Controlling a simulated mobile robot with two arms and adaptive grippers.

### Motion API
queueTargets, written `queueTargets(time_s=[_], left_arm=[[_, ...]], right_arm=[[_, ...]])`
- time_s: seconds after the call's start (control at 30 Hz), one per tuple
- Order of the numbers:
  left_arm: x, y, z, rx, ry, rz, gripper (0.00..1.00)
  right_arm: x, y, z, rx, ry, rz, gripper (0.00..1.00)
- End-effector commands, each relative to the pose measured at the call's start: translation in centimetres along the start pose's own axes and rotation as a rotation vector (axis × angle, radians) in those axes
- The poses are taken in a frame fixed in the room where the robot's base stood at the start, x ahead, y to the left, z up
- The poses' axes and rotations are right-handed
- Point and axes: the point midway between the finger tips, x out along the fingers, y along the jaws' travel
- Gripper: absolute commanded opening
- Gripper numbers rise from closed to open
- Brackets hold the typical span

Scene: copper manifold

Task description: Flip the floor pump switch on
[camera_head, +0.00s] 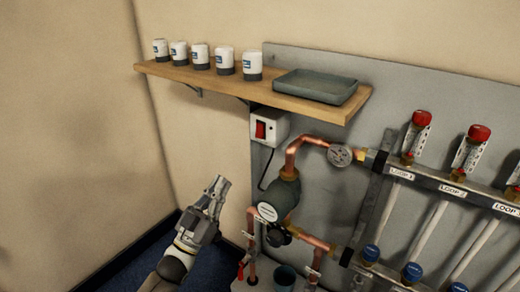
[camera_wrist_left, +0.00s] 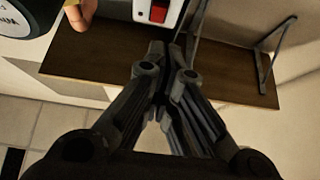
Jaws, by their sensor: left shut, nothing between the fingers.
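The floor pump switch is a red rocker (camera_head: 260,130) on a white box (camera_head: 274,124) fixed to the grey panel just under the wooden shelf. The red rocker also shows at the top of the left wrist view (camera_wrist_left: 159,11), just beyond my fingertips. My left gripper (camera_head: 220,184) is shut and empty, below and to the left of the switch, apart from it in the head view. In the left wrist view its closed fingers (camera_wrist_left: 163,48) point toward the switch box. I cannot tell the rocker's position. My right gripper is not in view.
The wooden shelf (camera_head: 210,78) above holds several white canisters and a grey tray (camera_head: 315,86). The green pump (camera_head: 280,198) and copper pipes (camera_head: 300,146) sit below and right of the switch. The manifold (camera_head: 440,184) is further right. The wall area at left is clear.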

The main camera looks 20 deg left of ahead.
Motion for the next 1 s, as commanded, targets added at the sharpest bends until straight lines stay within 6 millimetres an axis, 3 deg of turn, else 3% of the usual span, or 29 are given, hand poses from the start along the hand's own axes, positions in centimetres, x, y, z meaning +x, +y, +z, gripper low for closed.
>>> queueTargets(time_s=[0.17,0.57,0.77,1.0], left_arm=[[0.4,0.3,-1.3,-0.003,0.042,0.017,0.0],[0.9,0.3,-1.3,-0.003,0.042,0.016,0.0],[3.7,0.4,-1.5,-0.002,0.044,0.017,0.0],[8.2,0.5,-1.7,-0.003,0.043,0.017,0.0]], right_arm=[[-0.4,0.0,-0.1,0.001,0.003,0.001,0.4],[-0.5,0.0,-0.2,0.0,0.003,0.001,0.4],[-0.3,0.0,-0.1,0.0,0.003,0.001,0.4],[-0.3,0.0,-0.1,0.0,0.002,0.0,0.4]])
